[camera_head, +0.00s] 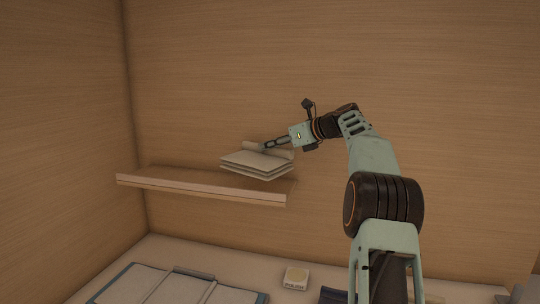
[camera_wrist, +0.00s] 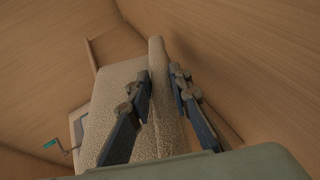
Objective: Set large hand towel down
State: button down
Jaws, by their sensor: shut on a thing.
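The large hand towel (camera_head: 257,163) is a folded, pale beige cloth in several layers. In the head view it is at the right part of a wooden wall shelf (camera_head: 190,184); I cannot tell whether it touches the shelf top. My gripper (camera_head: 268,146) reaches in from the right and is shut on a raised fold of the towel. In the wrist view the towel (camera_wrist: 118,85) spreads to the left, and its fold stands between the two fingers of my gripper (camera_wrist: 166,100). The towel's underside is hidden.
The left part of the shelf is bare. Below is a lower surface with a blue-edged tray-like item (camera_head: 175,286) holding pale panels, a small cream labelled block (camera_head: 295,278) and a dark blue item (camera_head: 333,295). Wooden walls stand behind and at left.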

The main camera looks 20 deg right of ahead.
aim_at(270, 155)
jog(key=shift+w+d+f+b, duration=0.15)
jog(key=shift+f+b, duration=0.1)
jog(key=shift+f, duration=0.65)
jog(key=shift+w+a+f+b, duration=0.1)
jog(key=shift+f+b, duration=0.1)
jog(key=shift+f, duration=0.7)
jog(key=shift+f, duration=0.25)
jog(key=shift+f, duration=0.25)
jog(key=c, duration=1.8)
grip_release()
jog(key=shift+f, duration=0.1)
jog(key=shift+o, duration=0.2)
jog(key=shift+r, duration=0.2)
jog(key=b+v, duration=0.1)
jog(key=v, duration=1.1)
jog(key=shift+r, duration=0.35)
